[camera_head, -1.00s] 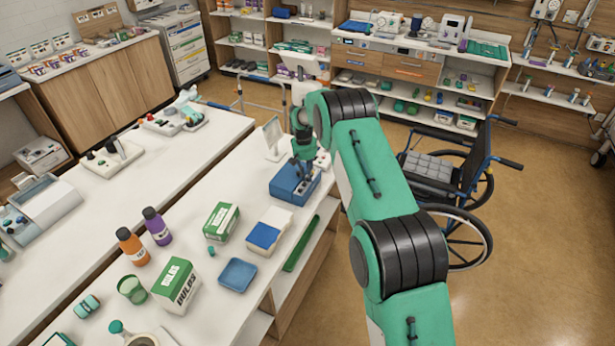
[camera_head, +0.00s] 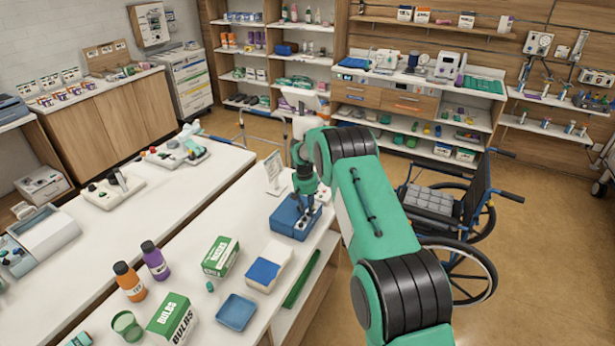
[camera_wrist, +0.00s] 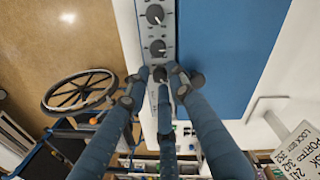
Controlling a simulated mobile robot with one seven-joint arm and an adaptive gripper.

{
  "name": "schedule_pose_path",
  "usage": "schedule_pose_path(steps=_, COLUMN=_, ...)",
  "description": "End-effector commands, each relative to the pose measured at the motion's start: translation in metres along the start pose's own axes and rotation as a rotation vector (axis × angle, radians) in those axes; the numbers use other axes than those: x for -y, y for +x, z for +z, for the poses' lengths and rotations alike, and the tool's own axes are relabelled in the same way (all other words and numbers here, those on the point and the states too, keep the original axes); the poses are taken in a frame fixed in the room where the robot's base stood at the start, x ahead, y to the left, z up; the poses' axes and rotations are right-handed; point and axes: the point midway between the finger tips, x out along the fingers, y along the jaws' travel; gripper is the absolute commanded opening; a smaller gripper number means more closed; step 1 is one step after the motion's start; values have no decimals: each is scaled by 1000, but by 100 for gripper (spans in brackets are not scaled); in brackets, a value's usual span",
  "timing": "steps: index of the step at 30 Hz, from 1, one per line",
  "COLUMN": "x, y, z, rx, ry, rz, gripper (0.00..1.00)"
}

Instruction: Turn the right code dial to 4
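The blue lock box (camera_head: 286,214) stands on the white bench's right-hand end, with a grey dial panel on its side. In the wrist view the box (camera_wrist: 225,45) fills the upper right, and its grey panel (camera_wrist: 171,28) carries a row of round dark dials. Two dials, the top one (camera_wrist: 155,15) and the one below it (camera_wrist: 157,47), show clearly with white pointer marks. My gripper (camera_head: 305,207) is at the panel. In the wrist view its fingers (camera_wrist: 160,75) converge, spaced apart, over the dial further down. That dial is mostly hidden, and contact cannot be told.
A sign stand (camera_head: 274,172) is behind the box; part of its lettering (camera_wrist: 300,150) shows in the wrist view. A blue-and-white box (camera_head: 266,268), a blue tray (camera_head: 237,312) and a green carton (camera_head: 220,257) lie nearer. A wheelchair (camera_head: 445,205) stands to the right.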

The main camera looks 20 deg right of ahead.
Motion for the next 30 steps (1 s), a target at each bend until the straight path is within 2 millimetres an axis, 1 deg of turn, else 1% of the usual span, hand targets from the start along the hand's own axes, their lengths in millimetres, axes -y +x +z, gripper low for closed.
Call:
schedule_pose_path(steps=8, x=0, y=-1, z=0, rx=-12, ry=-153, rz=0, gripper=24)
schedule_pose_path(steps=16, x=0, y=-1, z=1, rx=-28, ry=-357, rz=0, gripper=24)
schedule_pose_path(steps=30, x=-1, y=-72, z=2, rx=-30, ry=-360, rz=1, gripper=24)
